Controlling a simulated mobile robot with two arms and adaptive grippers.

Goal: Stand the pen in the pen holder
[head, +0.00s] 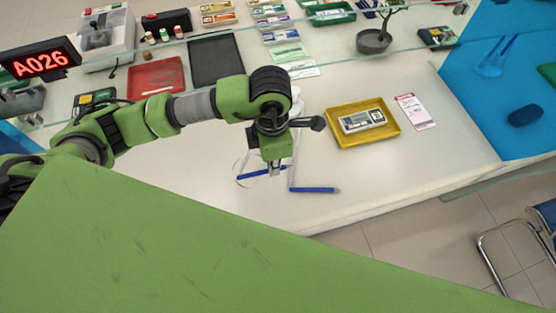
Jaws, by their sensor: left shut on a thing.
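My left gripper (273,164) points down over the front part of the pale counter. It is shut on a blue pen (252,174), which lies roughly level across the fingertips and sticks out to the left. A thin loop of cord runs by this pen's left end. A second blue pen (316,190) lies on the counter to the right, with a pale chain (293,165) leading up from it. A white object (298,101) behind the gripper is mostly hidden; I cannot tell if it is the pen holder. My right gripper is not in view.
A yellow tray (391,130) with a banknote bundle (362,121) stands to the right, beside a paper slip (414,111). A red tray (170,72) and a black tray (216,60) lie further back. A glass edge (420,54) crosses the counter. The counter's right front is clear.

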